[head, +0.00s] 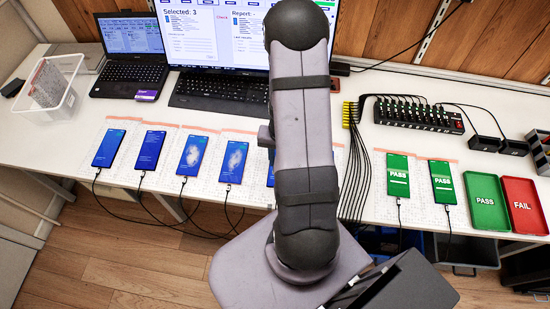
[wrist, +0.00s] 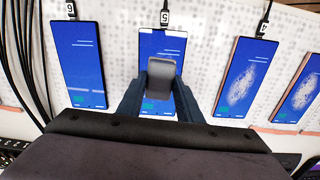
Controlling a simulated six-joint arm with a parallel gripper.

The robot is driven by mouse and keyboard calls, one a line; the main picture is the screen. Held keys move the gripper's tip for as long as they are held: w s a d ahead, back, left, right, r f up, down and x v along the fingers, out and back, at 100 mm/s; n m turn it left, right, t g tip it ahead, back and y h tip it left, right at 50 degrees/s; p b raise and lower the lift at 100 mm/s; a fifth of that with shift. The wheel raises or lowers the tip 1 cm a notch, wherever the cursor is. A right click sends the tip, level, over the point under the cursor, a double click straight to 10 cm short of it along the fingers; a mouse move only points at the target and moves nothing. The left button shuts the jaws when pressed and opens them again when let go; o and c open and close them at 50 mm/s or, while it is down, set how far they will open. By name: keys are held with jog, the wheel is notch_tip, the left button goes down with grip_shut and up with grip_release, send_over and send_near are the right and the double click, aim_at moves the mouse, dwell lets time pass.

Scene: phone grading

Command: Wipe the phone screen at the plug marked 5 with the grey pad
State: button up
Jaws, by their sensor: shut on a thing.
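The phone at the plug marked 5 (wrist: 147,46) lies face up with a blue screen, in the middle of the wrist view. In the head view my arm hides nearly all of it. My gripper (wrist: 160,88) is over this phone, its two dark fingers shut on the grey pad (wrist: 161,73). The pad covers the middle of the screen; I cannot tell whether it touches the glass. The screen parts that show are blue, with no clear smudge. The plug marked 5 (wrist: 164,18) is at the phone's cable end.
The phone at plug 6 (wrist: 78,62) shows plain blue; the phone at plug 4 (wrist: 243,76) has a pale smudge. Two phones at the right show PASS (head: 398,177). Green (head: 486,199) and red (head: 523,204) trays lie beyond. Black cables (head: 357,175) run beside my arm.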

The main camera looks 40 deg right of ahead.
jog(key=shift+s+d, duration=0.6)
jog(key=shift+d, duration=0.05)
jog(key=shift+f+b, duration=0.2)
jog(key=shift+b, duration=0.15)
jog(key=shift+w+a+r, duration=0.15)
jog(key=shift+w+a, duration=0.05)
jog(key=shift+a, duration=0.05)
jog(key=shift+w+a, duration=1.05)
jog(key=shift+a, duration=0.1)
jog(key=shift+w+d, duration=0.5)
jog(key=shift+w, duration=0.05)
jog(key=shift+s+d, duration=0.2)
jog(key=shift+d, duration=0.1)
jog(key=shift+s+d, duration=1.1)
jog(key=shift+r+p, duration=0.2)
jog(key=shift+p, duration=0.15)
jog(key=w+a, duration=0.2)
jog(key=shift+w+a+f, duration=0.2)
jog(key=shift+w+a, duration=0.15)
jog(key=shift+a, duration=0.05)
notch_tip(320, 180, up, 3)
jog(key=shift+f+p, duration=0.1)
jog(key=shift+p, duration=0.75)
jog(key=shift+s+r+p, duration=0.1)
jog(key=shift+r+p, duration=0.55)
jog(key=shift+r, duration=0.05)
notch_tip(320, 180, up, 4)
jog(key=p, duration=0.3)
